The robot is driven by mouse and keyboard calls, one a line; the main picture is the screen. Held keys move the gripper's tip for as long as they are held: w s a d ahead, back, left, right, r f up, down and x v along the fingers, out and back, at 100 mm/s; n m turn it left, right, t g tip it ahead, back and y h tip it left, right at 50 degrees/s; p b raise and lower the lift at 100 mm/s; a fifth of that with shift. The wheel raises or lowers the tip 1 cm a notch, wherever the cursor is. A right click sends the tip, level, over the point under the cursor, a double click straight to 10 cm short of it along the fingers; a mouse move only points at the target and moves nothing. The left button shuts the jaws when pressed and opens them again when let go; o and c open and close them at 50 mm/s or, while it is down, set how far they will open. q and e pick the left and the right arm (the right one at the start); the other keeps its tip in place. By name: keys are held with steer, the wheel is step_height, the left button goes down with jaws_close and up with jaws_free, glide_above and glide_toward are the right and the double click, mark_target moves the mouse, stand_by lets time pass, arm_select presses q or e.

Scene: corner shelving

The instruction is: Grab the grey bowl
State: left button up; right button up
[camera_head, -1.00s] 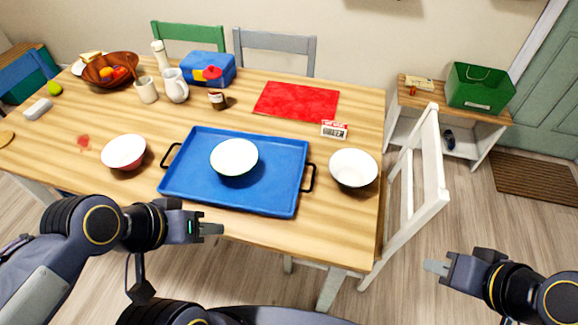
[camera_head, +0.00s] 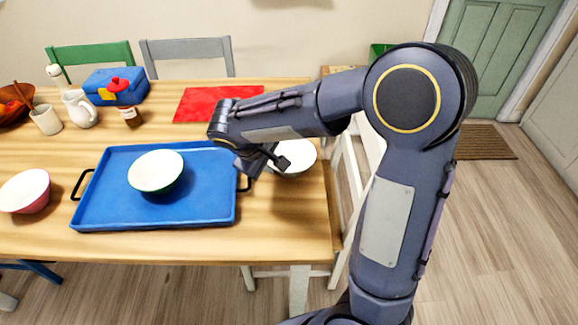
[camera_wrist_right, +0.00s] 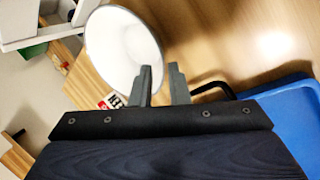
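The bowl right of the blue tray (camera_head: 90,222), pale inside, looks like the grey bowl (camera_head: 293,156); my right arm hides part of it. In the right wrist view the bowl (camera_wrist_right: 115,45) is upper left of centre, open side showing. My right gripper (camera_head: 247,170) is low over the table between the tray's right handle and this bowl. In the wrist view its fingers (camera_wrist_right: 161,80) are apart, one overlapping the bowl, the other just outside its rim. I cannot tell whether they touch it. My left gripper is out of view.
A white bowl with a green-tinged rim (camera_head: 156,170) sits in the tray. A pink-sided bowl (camera_head: 25,191) stands left of it. A red mat (camera_head: 215,104) lies behind. A white chair (camera_head: 350,185) stands close by the table's right edge.

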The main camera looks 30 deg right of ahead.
mark_target(278, 172)
steer(key=x, duration=0.7)
steer(key=shift+a+b, duration=0.2)
steer(key=shift+b, duration=0.15)
jaws_close()
